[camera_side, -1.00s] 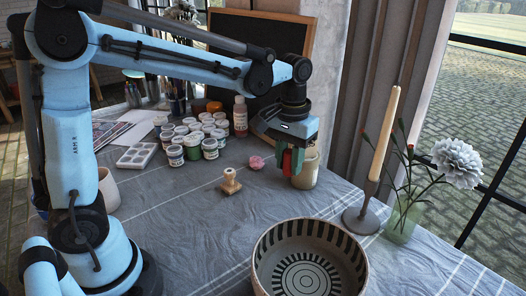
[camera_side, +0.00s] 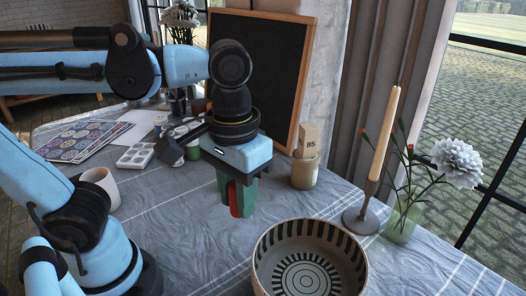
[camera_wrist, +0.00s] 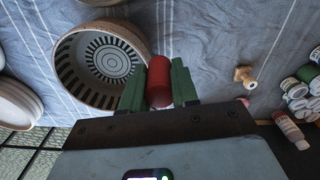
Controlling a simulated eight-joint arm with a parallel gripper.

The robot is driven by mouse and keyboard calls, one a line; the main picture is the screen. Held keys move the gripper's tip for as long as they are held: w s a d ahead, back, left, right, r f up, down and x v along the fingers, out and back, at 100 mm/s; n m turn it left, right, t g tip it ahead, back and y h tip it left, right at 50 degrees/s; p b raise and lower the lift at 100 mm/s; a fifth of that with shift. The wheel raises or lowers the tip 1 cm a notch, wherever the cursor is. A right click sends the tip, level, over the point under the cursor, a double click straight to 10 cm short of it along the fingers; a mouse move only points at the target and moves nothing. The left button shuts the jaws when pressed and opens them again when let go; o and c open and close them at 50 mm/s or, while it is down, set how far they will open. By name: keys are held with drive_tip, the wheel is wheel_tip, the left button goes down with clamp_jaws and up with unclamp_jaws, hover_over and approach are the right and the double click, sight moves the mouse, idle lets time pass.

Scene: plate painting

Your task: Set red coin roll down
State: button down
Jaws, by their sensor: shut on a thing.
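My gripper (camera_side: 238,196) has green fingers, pointing down and shut on a red coin roll (camera_side: 234,203). In the wrist view the red roll (camera_wrist: 159,84) sits between the two green fingers (camera_wrist: 158,78). The fingers hide its sides. In the side view only a narrow red strip of it shows. The roll appears held above the grey tablecloth (camera_side: 190,240), behind and left of the striped bowl; the exact height is hard to tell. It appears clear of the bowl.
A striped bowl (camera_side: 354,250) stands at the front. A cup with a block marked 85 (camera_side: 306,170), a candle holder (camera_side: 361,219) and a flower vase (camera_side: 400,222) stand to the right. The wrist view shows a wooden stamp (camera_wrist: 245,76) and several paint pots (camera_wrist: 302,90).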

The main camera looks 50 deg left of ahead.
drive_tip(key=s+f, duration=0.1)
drive_tip(key=s, duration=0.3)
hover_over(226, 240)
wheel_tip(226, 240, down, 12)
drive_tip(key=shift+d+f, duration=0.1)
drive_tip(key=shift+f, duration=2.1)
drive_tip(key=shift+f, duration=0.15)
drive_tip(key=c, duration=0.8)
unclamp_jaws()
drive_tip(key=shift+c, duration=0.2)
